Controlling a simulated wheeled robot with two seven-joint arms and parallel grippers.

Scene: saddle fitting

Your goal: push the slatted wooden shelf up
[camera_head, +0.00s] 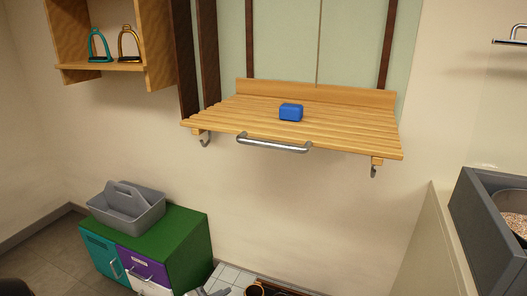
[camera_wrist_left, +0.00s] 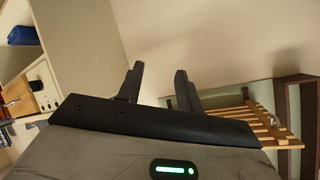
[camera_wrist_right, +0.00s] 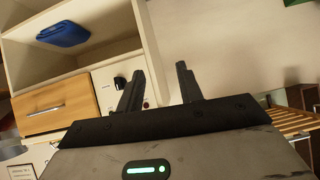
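The slatted wooden shelf (camera_head: 330,125) is mounted on the wall in the head view and stands out level from it. A metal bar handle (camera_head: 274,146) runs along its front edge, and a hook hangs under each side. A blue block (camera_head: 291,112) lies on the slats. Part of the shelf shows in the left wrist view (camera_wrist_left: 255,125) and at the right of the right wrist view (camera_wrist_right: 290,122). My left gripper (camera_wrist_left: 160,82) is open and empty, with no contact with the shelf. My right gripper (camera_wrist_right: 162,82) is open and empty, also clear of it. Neither gripper shows clearly in the head view.
A wooden wall cubby (camera_head: 110,68) with two stirrups hangs at upper left. A grey tote (camera_head: 127,208) sits on a green-topped cabinet (camera_head: 185,235) at lower left. A dark grey trough (camera_head: 482,225) stands at right. The wall below the shelf is bare.

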